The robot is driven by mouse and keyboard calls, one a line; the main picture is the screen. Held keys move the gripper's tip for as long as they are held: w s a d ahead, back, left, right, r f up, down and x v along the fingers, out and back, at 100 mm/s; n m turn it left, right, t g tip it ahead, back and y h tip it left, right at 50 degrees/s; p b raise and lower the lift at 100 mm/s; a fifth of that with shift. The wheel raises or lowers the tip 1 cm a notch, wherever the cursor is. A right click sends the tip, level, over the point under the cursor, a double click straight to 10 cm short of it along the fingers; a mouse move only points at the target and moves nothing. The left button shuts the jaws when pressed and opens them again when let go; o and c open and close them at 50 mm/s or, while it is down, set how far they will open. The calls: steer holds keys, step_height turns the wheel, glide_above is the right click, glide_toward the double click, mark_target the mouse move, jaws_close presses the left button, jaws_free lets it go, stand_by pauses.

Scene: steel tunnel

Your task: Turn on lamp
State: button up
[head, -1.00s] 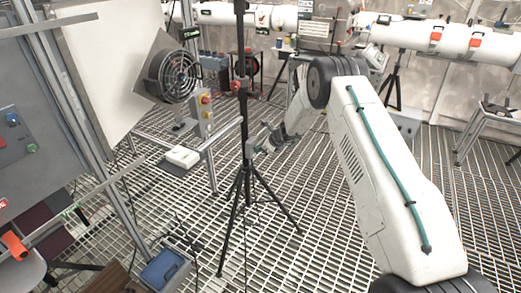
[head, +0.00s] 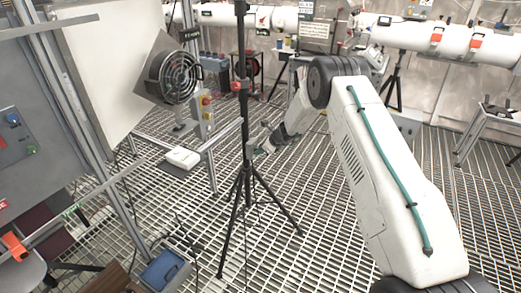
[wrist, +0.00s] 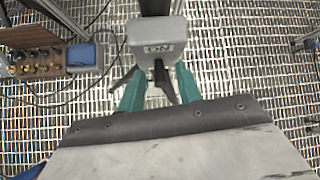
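A grey box marked "ON" (wrist: 157,40), lettering upside down, sits at the black pole in the wrist view. A dark lever-like part (wrist: 161,78) hangs below it. My gripper (wrist: 160,88) has two green fingers, set apart on either side of this dark part; I cannot tell whether they touch it. In the head view my gripper (head: 264,146) is beside the black tripod stand (head: 247,165), largely hidden by its small size and the arm. No lamp head or light is clearly identifiable; the stand's top is out of frame.
A round grilled unit (head: 173,78) on a plate stands left of the tripod, near a grey box with buttons (head: 205,105). The grating floor is open around the tripod's right.

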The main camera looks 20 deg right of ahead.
steer(key=v, duration=0.7)
steer(key=shift+r, duration=0.2)
steer(key=shift+s+d, duration=0.1)
steer(key=s+a+n+g+y, duration=0.1)
steer(key=s+a+n+g, duration=0.2)
steer(key=s+n, duration=0.3)
steer(key=s+a+r+n+g, duration=0.2)
steer(key=s+r+n, duration=0.3)
steer(key=s+r, duration=0.4)
steer(key=s+a+r+n+g, duration=0.2)
steer(key=s+r+n, duration=0.4)
steer(key=s, duration=0.5)
steer(key=s+d+r+n+h, duration=0.1)
steer(key=s+r, duration=0.4)
steer(key=s, duration=0.5)
steer(key=s+d+r+n+t+h, duration=0.1)
steer(key=s+r+n+h, duration=0.2)
steer(key=s+r, duration=0.3)
steer(key=s+d+r+n+h, duration=0.1)
steer(key=s+r+n, duration=0.3)
steer(key=s, duration=1.2)
step_height(320, 180, up, 2)
steer(key=shift+d+r+h, duration=0.1)
steer(key=shift+d+h, duration=0.1)
steer(key=shift+h, duration=0.5)
